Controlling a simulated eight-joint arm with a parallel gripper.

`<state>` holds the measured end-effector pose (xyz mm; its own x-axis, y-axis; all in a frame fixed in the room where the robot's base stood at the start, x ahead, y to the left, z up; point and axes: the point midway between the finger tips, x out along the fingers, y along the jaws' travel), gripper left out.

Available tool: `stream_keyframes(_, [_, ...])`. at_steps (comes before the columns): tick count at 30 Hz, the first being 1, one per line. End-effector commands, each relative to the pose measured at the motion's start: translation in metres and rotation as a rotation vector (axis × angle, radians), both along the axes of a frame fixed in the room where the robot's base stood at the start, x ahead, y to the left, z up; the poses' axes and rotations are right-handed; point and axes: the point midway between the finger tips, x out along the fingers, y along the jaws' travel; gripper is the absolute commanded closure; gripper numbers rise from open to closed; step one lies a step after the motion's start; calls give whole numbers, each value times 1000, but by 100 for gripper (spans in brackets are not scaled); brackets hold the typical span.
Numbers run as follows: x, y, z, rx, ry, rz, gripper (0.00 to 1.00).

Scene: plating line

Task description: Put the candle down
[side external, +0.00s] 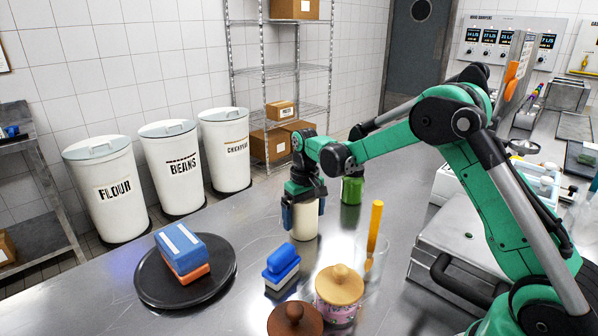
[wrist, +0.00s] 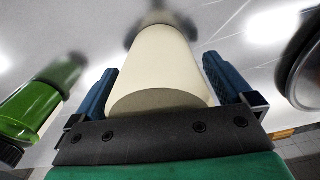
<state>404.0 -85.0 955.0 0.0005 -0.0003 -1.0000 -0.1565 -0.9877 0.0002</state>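The candle (side external: 305,222) is a plain cream cylinder, upright at the steel counter between my gripper's blue fingers. My gripper (side external: 304,214) points down from above and appears shut on it, with one finger on each side. In the wrist view the candle (wrist: 158,70) runs away from the palm between the fingers (wrist: 160,82). Any gap at the fingers is very narrow. The candle's base looks at or very near the counter; I cannot tell whether it touches. Its upper end is hidden by my gripper in the side view.
A green jar (side external: 351,190) stands close behind. A black round plate (side external: 150,290) holds a blue-and-orange sponge-like stack (side external: 183,252). The counter (side external: 240,235) left of the candle is clear.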

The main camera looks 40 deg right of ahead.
Motion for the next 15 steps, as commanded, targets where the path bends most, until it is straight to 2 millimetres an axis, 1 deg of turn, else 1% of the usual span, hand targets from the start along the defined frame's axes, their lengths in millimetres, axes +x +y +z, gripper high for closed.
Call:
stream_keyframes(4, [0,0,4,0,0,0,0])
stream_keyframes(7, [0,0,16,0,0,0,0])
stream_keyframes(11, [0,0,43,0,0,0,0])
stream_keyframes(15, [0,0,75,0,0,0,0])
